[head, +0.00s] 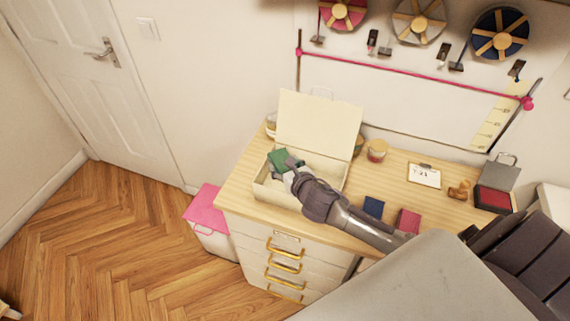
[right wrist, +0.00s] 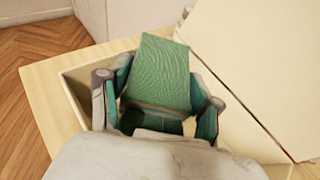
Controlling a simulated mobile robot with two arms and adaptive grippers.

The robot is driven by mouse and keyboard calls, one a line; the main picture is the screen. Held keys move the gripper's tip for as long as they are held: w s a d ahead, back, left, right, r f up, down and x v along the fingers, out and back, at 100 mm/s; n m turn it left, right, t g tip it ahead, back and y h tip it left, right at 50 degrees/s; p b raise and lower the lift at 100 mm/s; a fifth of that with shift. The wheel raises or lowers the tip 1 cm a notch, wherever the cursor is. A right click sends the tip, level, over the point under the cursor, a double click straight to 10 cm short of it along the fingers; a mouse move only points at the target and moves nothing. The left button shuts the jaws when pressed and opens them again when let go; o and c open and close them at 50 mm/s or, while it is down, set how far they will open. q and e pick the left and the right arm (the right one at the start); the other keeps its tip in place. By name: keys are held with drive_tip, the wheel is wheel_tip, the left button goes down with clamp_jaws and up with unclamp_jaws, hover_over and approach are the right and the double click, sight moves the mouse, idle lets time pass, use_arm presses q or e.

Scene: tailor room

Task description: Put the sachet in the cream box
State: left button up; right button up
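The cream box (head: 264,193) stands open on the left end of the wooden desk, its lid (head: 320,125) raised at the back. The sachet is green (head: 279,159) and shows over the box's left part. My right gripper (head: 287,172) reaches in from the right, over the box opening. In the right wrist view the sachet (right wrist: 160,70) lies between the two fingers of the gripper (right wrist: 160,88), which appear to touch its sides. The box rim (right wrist: 72,98) shows below and around them. The sachet's lower part is partly hidden. My left gripper is out of view.
On the desk (head: 345,222) right of the box are a small jar (head: 376,150), a blue item (head: 373,207), a pink item (head: 408,221), a card (head: 424,175) and an open red-lined box (head: 493,199). A pink-topped bin (head: 207,207) stands left of the desk.

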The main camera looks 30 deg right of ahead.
drive_tip(key=o, duration=0.5)
drive_tip(key=shift+c, duration=0.2)
drive_tip(key=shift+r, duration=0.15)
drive_tip(key=shift+r, duration=0.35)
drive_tip(key=b+v, duration=0.1)
drive_tip(key=v, duration=1.1)
drive_tip(key=shift+r, duration=0.15)
